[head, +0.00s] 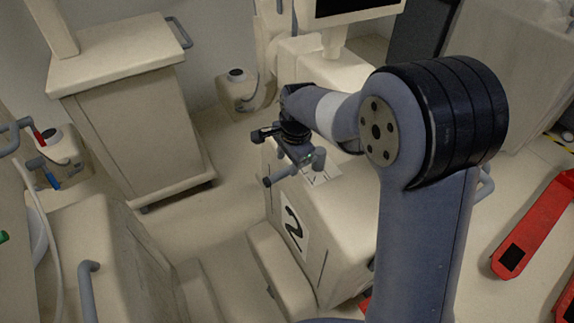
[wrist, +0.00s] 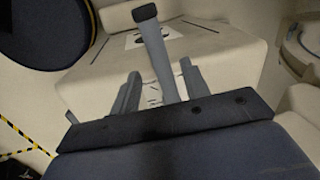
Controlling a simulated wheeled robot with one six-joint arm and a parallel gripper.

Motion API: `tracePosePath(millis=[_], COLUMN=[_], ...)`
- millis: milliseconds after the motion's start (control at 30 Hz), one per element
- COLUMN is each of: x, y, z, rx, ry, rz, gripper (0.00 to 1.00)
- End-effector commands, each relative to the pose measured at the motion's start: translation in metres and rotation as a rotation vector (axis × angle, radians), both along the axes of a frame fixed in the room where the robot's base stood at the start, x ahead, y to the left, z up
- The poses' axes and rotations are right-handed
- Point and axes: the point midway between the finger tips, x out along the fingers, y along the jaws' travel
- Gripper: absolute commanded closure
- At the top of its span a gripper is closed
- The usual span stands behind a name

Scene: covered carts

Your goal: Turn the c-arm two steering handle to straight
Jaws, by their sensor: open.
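C-arm two is a cream covered cart (head: 340,225) with a black "2" on a white label on its front. Its steering handle (head: 280,176), a grey bar with a dark end, sits over the cart's top and points toward the lower left in the head view. In the wrist view the handle (wrist: 158,55) runs up the picture, leaning slightly left, between my fingers. My gripper (wrist: 160,88) is open, one finger on each side of the bar. Gaps show on both sides. In the head view my gripper (head: 296,152) is above the cart's top and partly hides the handle's base.
A marked white label (head: 322,172) lies on the cart's top beside the handle. Another covered cart (head: 130,95) stands at left, with a cream cart (head: 95,250) at lower left. A red pallet-truck fork (head: 535,225) is at right. Floor shows between the carts.

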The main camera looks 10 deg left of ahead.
Motion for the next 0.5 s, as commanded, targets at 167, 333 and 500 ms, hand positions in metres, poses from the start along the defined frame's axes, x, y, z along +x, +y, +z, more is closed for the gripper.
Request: tracePosePath(millis=[167,333,500], x=[0.003,0.005,0.005], y=[0.004,0.005,0.005], z=[-0.026,-0.036,-0.038], rx=[-0.001,0.0,0.001], ry=[0.002,0.0,-0.001], rz=[0.0,0.001,0.001], gripper=[0.56,0.56,0.56])
